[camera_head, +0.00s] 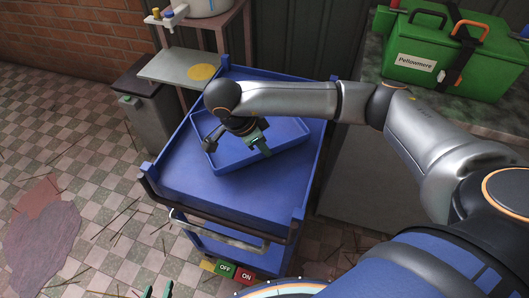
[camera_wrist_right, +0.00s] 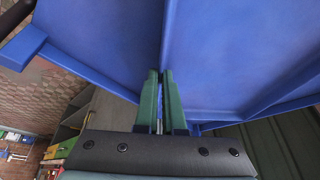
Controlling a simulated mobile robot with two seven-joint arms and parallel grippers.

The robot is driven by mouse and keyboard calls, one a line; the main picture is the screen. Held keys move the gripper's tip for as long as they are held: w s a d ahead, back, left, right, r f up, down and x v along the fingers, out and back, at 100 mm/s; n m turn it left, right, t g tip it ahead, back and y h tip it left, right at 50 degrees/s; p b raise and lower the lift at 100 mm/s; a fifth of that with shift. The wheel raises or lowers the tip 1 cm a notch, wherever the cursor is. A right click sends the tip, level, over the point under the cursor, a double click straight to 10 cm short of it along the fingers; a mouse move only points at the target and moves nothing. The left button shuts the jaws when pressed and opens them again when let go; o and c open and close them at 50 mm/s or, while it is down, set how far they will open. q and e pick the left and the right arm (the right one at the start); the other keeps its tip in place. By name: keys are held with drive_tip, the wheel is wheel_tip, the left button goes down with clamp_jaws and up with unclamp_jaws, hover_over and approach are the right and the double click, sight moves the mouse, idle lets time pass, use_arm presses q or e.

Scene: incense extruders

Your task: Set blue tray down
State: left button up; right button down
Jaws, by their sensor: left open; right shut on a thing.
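The blue tray (camera_head: 285,136) is shallow and rectangular. It lies level and slightly turned over the top of the blue cart (camera_head: 185,180); I cannot tell whether it touches the cart's top or hangs just above it. My right gripper (camera_head: 259,147) reaches over from the right, shut on the tray's near wall. In the right wrist view its green fingers (camera_wrist_right: 160,76) pinch a blue edge, and blue surfaces fill the upper part. My right wrist hides part of the tray. My left gripper (camera_head: 158,290) shows only its fingertips at the bottom edge, apart and empty.
The cart has raised rims and corner posts. A small stand with a yellow disc (camera_head: 202,72) and a grey bin (camera_head: 150,100) are behind left. OFF and ON buttons (camera_head: 236,272) sit near the bottom.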

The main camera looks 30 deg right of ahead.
use_arm(q)
drive_tip(key=shift+w+a+r, duration=0.1)
drive_tip(key=shift+a, duration=0.05)
use_arm(e)
drive_tip(key=shift+f, duration=1.2)
drive_tip(key=c, duration=1)
unclamp_jaws()
drive_tip(key=shift+s, duration=0.1)
use_arm(q)
drive_tip(key=shift+s+a+r+p, duration=0.3)
drive_tip(key=shift+a+p, duration=0.25)
drive_tip(key=shift+p, duration=0.3)
use_arm(e)
drive_tip(key=v, duration=1.2)
use_arm(q)
drive_tip(key=shift+r, duration=0.1)
